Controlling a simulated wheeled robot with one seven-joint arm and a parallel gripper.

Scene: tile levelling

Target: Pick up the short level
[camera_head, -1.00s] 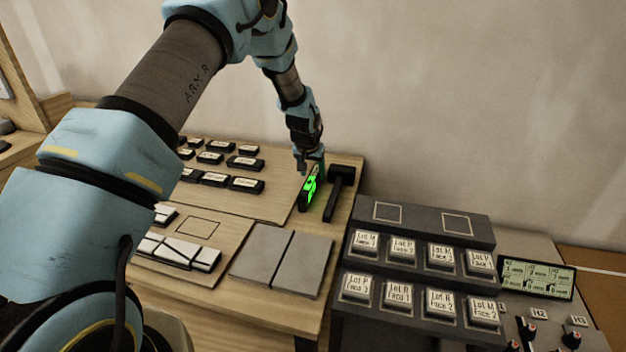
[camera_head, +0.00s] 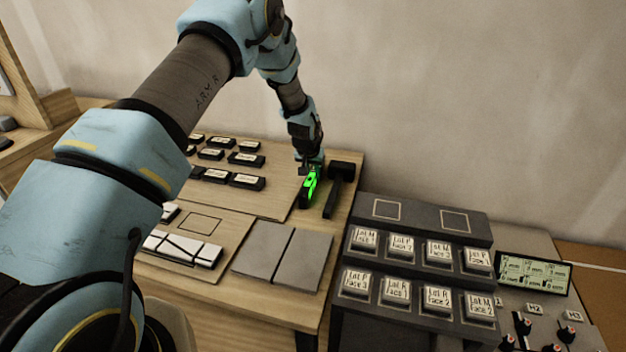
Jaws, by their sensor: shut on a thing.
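The short level (camera_head: 310,186) is a small dark bar with a bright green face. The fingers are small and partly hidden by the wrist. The level appears to be still at table height; I cannot tell whether it touches the table.
Several dark labelled blocks (camera_head: 247,181) stand on a board to the left. Two grey tiles (camera_head: 262,247) and white strips (camera_head: 181,250) lie in front. A dark stepped rack (camera_head: 418,232) with labelled blocks stands at the right, beside a small display (camera_head: 533,272).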

